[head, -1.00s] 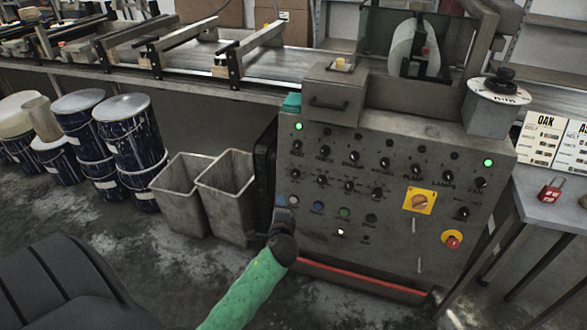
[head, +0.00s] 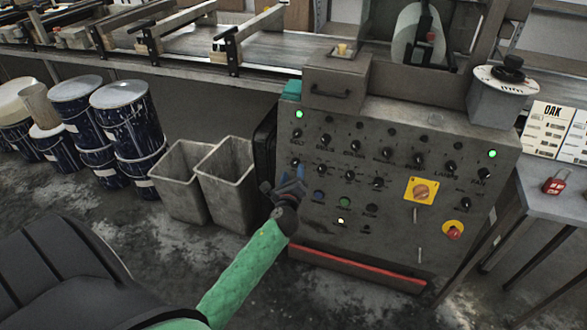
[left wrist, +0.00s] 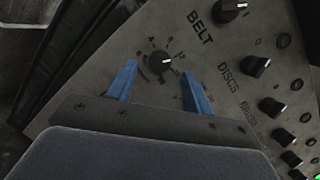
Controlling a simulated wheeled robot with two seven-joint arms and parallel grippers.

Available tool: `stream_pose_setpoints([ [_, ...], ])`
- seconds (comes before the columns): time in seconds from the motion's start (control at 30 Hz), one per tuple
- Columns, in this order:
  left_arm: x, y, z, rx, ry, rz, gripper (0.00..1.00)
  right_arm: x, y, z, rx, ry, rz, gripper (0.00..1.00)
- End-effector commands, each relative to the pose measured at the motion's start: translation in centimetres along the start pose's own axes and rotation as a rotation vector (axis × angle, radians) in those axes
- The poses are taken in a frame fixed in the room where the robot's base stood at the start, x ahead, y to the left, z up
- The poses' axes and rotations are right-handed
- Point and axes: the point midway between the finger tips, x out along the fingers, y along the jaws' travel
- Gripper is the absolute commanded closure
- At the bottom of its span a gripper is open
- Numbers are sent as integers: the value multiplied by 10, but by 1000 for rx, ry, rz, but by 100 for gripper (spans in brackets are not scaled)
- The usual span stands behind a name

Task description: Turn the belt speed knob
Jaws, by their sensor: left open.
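A small black knob (left wrist: 160,63) with a white pointer mark and a printed scale around it sits beside the BELT label (left wrist: 200,27) on the grey control panel (head: 400,210). Another black knob (left wrist: 229,10) is on the label's other side. My left gripper (head: 283,182) is open and empty at the panel's left side in the head view. In the left wrist view its blue fingers (left wrist: 159,82) appear on either side of the scaled knob. I cannot tell whether they touch it. My right gripper is not in view.
More black knobs (left wrist: 257,67) run along the panel. A red emergency button (head: 453,230) and a yellow-plated rotary switch (head: 421,191) are at its right. Grey bins (head: 227,185) stand left of the panel. A red bar (head: 355,270) runs along its base.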

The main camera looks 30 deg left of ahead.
Motion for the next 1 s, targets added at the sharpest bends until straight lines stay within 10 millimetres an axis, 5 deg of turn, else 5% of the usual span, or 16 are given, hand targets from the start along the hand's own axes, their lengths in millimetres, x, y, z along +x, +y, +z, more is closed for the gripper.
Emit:
stream_pose_setpoints([
  [0.23,26,0,0,-2,0,1,49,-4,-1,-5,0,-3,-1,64],
  [0.6,31,0,0,-2,1,1,49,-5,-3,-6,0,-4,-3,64],
  [0.83,31,0,0,-2,1,1,92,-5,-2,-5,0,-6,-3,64],
  [1.0,31,0,0,-6,1,2,94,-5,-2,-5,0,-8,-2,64],
])
